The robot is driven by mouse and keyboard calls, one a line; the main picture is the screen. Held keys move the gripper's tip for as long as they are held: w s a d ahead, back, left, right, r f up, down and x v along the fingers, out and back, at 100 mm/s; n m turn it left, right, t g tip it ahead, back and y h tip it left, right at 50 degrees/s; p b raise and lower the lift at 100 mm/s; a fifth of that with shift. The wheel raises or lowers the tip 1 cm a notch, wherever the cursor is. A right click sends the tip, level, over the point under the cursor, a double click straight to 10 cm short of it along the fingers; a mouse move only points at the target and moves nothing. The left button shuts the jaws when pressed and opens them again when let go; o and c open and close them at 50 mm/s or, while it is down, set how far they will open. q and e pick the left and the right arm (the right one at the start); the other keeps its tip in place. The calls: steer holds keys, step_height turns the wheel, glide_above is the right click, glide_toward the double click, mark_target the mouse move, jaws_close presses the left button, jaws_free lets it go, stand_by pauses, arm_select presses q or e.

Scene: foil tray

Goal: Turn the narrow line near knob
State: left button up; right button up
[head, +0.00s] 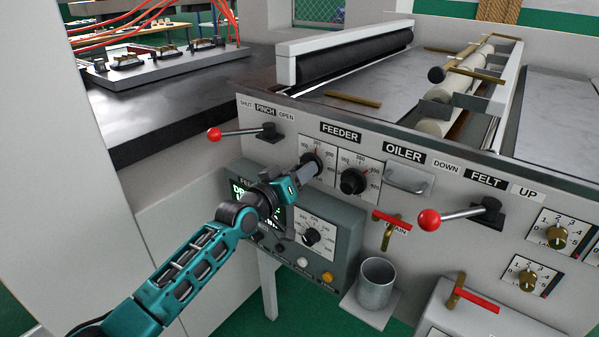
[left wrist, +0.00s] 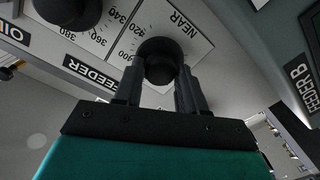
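The near feeder knob is black and round on a white dial plate marked NEAR, in the left wrist view (left wrist: 162,62). In the head view the knob (head: 311,162) sits on the left of two white dials under the FEEDER label. My left gripper (left wrist: 161,85) has its two dark fingers on either side of this knob. I cannot tell whether they press on it. In the head view the left gripper (head: 304,174) is at the knob and hides part of its dial. My right gripper is not in view.
A second black feeder knob (head: 352,182) is close on the right. A red-tipped pinch lever (head: 215,134) sticks out at upper left. Below is a grey box (head: 345,240) with a display and another knob. A metal cup (head: 376,284) stands lower right, under a red-handled tap (head: 388,230).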

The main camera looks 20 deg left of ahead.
arm_select(q)
steer(key=o, duration=0.3)
steer(key=shift+o, duration=0.2)
steer(key=p+v, duration=0.1)
steer(key=v, duration=1.2)
steer(key=s+d+f+m+g+y, duration=0.1)
steer(key=s+d+f+m+g, duration=0.1)
steer(key=s+f, duration=0.8)
steer(key=s+d+f+m+g+y, duration=0.2)
steer(key=s+d+f+g, duration=0.1)
steer(key=s+f, duration=0.7)
steer(key=shift+s+f+m+g+y, duration=0.3)
steer(key=shift+f+g, duration=0.3)
steer(key=shift+f, duration=0.15)
